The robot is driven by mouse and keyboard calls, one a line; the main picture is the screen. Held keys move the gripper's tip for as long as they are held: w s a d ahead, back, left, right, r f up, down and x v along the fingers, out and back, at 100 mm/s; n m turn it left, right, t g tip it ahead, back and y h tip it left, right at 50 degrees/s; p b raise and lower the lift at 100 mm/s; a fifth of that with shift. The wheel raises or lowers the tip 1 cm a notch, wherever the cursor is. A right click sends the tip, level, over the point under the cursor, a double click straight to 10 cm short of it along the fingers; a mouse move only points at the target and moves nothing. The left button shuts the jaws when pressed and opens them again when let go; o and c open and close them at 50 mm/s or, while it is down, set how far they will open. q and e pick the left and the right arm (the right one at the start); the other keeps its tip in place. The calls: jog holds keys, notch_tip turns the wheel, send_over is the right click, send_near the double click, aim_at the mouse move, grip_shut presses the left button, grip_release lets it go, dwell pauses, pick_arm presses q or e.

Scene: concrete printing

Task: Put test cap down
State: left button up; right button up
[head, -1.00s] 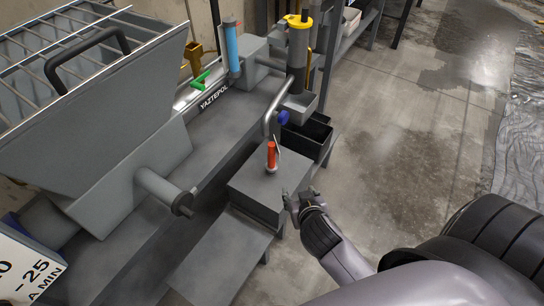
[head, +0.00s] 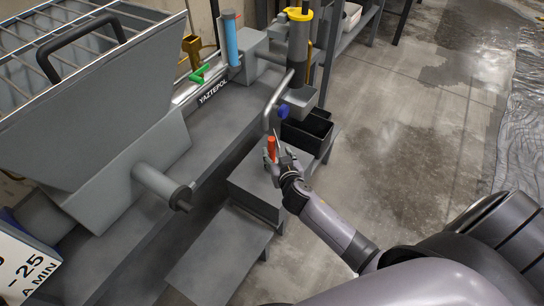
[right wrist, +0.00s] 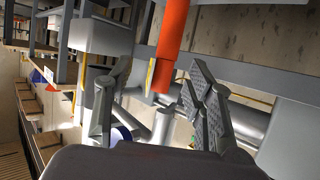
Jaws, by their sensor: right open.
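An upright red-orange cylinder (head: 271,148), which I take to be the test cap, stands at a grey box-like stand (head: 248,185) in the head view. It also shows in the right wrist view (right wrist: 173,30), with a narrower lower end. My right gripper (head: 279,163) is open at the cylinder's lower part. In the right wrist view its fingers (right wrist: 155,95) are spread with the cylinder's lower end near the gap. I cannot tell whether they touch it. The gripper partly hides the cylinder's base in the head view. My left gripper is not in view.
A grey hopper machine (head: 95,110) fills the left. A bent metal pipe (head: 272,103) with a blue knob (head: 283,111) rises just behind the cylinder. A black bin (head: 308,132) sits behind the stand. Open concrete floor (head: 410,150) lies to the right.

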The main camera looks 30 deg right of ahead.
aim_at(273, 148)
jog(key=x, duration=0.2)
jog(key=b+x, duration=0.1)
jog(key=x, duration=0.2)
jog(key=shift+w+a, duration=0.15)
jog(key=shift+w, duration=0.35)
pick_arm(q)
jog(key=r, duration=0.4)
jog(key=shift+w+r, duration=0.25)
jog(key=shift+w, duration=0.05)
pick_arm(e)
jog(key=shift+c, duration=0.3)
grip_shut()
